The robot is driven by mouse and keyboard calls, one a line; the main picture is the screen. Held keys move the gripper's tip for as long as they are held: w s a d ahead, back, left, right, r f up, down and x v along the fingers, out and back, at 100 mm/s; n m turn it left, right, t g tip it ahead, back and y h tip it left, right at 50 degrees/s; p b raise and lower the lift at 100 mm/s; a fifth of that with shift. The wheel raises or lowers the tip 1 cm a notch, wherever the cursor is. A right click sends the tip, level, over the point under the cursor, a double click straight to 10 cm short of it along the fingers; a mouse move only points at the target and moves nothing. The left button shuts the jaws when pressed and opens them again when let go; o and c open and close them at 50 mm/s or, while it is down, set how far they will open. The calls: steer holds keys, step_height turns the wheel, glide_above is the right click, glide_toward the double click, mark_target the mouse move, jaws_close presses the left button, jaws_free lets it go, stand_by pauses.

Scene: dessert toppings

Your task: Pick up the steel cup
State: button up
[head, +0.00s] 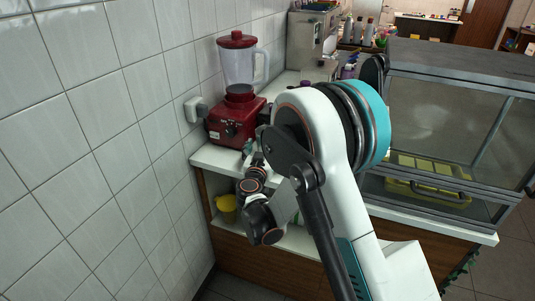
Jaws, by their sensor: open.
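I cannot make out the steel cup for certain in the head view; my arm covers much of the counter behind it. My gripper (249,150) is at the end of the dark wrist joints, small and partly lost against the counter beside the red blender. It is open, and I see nothing held in it. What lies between and just behind its fingers is too small to tell.
The red blender (231,123) with a clear jug stands on the white counter (213,157) by the tiled wall. A glass display case (432,121) with a yellow tray (425,188) stands at right.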

steer(key=shift+w+d, duration=0.2)
steer(key=shift+w, duration=1)
steer(key=c, duration=1.5)
steer(key=shift+r, duration=0.1)
